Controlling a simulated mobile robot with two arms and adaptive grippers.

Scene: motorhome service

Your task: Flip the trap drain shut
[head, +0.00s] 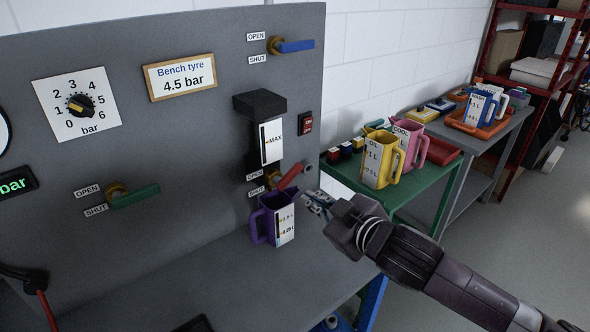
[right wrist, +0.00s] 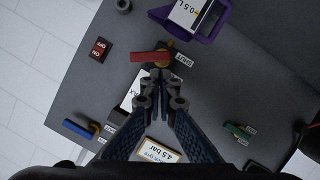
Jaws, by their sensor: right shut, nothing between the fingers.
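The trap drain is a small valve with a red lever (head: 290,176) on the grey panel, below the black trap (head: 259,105) and its MAX gauge. Its brass pivot sits beside OPEN and SHUT labels, and the lever points right and slightly up. In the right wrist view the red lever (right wrist: 149,57) lies just beyond my fingertips. A purple jug (head: 263,222) stands on the bench below the drain. My right gripper (head: 312,202) is shut and empty, below and right of the lever and apparently apart from it. My left gripper is out of view.
A blue lever (head: 295,46) and a green lever (head: 135,196) sit on the same panel. A red switch (head: 306,122) is right of the trap. A green table (head: 436,184) with jugs stands at right. The bench left of the purple jug is mostly clear.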

